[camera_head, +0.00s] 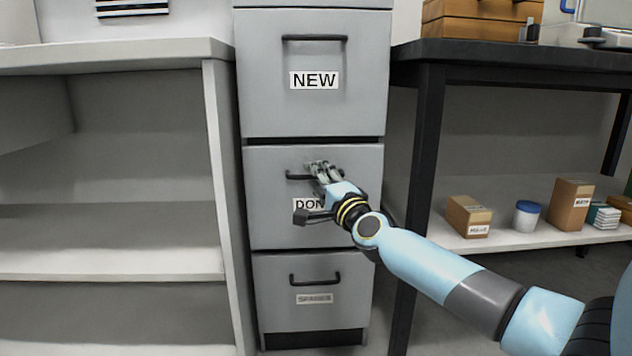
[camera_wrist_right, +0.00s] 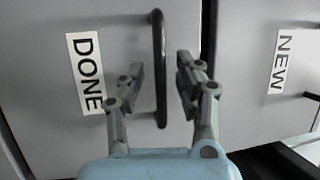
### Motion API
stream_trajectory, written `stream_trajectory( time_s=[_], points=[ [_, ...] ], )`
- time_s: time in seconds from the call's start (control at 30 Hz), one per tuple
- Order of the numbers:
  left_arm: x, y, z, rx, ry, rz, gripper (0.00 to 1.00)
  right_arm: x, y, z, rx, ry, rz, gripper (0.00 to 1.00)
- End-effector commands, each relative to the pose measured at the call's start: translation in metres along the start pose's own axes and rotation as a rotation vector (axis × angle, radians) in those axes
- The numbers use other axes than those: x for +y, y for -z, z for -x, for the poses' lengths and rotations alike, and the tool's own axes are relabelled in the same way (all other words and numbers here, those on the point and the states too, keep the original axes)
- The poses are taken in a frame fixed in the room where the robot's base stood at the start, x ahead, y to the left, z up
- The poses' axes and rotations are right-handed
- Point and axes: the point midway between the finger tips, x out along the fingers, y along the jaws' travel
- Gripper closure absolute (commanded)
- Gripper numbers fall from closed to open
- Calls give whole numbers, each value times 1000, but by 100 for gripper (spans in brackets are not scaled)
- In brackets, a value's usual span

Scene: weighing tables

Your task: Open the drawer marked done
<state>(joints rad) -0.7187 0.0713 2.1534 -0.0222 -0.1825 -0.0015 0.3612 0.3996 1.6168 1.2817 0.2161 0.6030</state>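The drawer marked DONE (camera_head: 270,225) is the middle front of a grey cabinet, and it looks shut. Its label is partly covered by my right gripper in the head view and reads in full in the wrist view (camera_wrist_right: 85,74). Its dark bar handle (camera_head: 297,177) also shows in the wrist view (camera_wrist_right: 159,70). My right gripper (camera_head: 318,170) is at this handle. In the wrist view its fingers (camera_wrist_right: 160,78) are open, one on each side of the bar, with a gap showing on both sides. My left gripper is not in view.
The NEW drawer (camera_head: 315,110) is above and a smaller-labelled drawer (camera_head: 315,315) below; both look shut. A pale shelf unit (camera_head: 110,245) stands left. A dark-topped table (camera_head: 500,55) stands right, with boxes (camera_head: 468,216) and a white tub (camera_head: 526,216) on its lower shelf.

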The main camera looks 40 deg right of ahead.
Motion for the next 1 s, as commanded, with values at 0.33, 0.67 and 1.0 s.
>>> stream_trajectory(
  time_s=[0.33,0.67,1.0],
  points=[
    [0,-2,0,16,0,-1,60,0,0,-7,0,-1,1,66],
    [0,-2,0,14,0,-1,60,0,0,-7,0,-1,1,100],
    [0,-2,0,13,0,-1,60,1,0,-7,0,-3,2,100]
  ],
)
